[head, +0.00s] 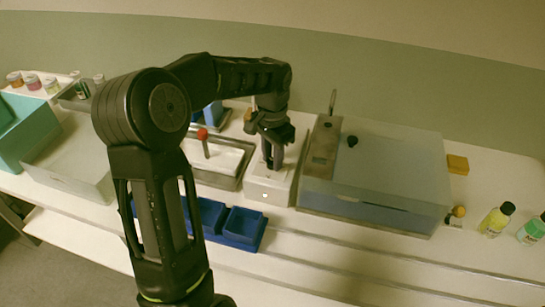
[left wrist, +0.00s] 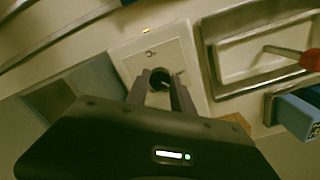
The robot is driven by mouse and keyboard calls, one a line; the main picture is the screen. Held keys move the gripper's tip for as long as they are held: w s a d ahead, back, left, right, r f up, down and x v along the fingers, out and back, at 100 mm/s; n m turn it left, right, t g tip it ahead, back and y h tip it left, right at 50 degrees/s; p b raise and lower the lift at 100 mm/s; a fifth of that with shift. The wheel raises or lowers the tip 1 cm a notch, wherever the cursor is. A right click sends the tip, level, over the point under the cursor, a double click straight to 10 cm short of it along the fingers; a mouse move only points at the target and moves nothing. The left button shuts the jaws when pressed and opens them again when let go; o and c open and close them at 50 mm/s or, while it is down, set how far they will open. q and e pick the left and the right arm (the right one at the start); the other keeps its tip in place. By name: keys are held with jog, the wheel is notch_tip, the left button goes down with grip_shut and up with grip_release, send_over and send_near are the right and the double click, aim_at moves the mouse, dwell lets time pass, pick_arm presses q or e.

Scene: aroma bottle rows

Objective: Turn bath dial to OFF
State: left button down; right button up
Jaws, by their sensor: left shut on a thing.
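The bath dial is a small dark round knob (left wrist: 160,80) on a white square control panel, seen in the left wrist view. The panel (left wrist: 134,60) also shows in the head view (head: 262,190), between a metal tray and a large bath with a clear lid. My left gripper (head: 272,164) points down over the panel. In the left wrist view its fingers (left wrist: 160,92) stand on both sides of the knob and are shut on it. The dial's setting is too small to read. My right gripper is not in view.
The lidded bath (head: 375,210) stands right of the panel. A tray with a red-knobbed rod (head: 203,134) is to the left. A blue divided tray (head: 240,228) lies in front. Bottles (head: 496,220) and a yellow block (head: 457,164) are at far right. A teal bin (head: 28,140) is at far left.

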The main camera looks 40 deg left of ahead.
pick_arm(q)
jog(key=n, duration=0.6)
jog(key=shift+n+b, duration=0.35)
jog(key=shift+n, duration=0.05)
dwell(0.3)
jog(key=c, duration=1.1)
grip_release()
notch_tip(320, 180, up, 8)
jog(key=shift+f, duration=0.1)
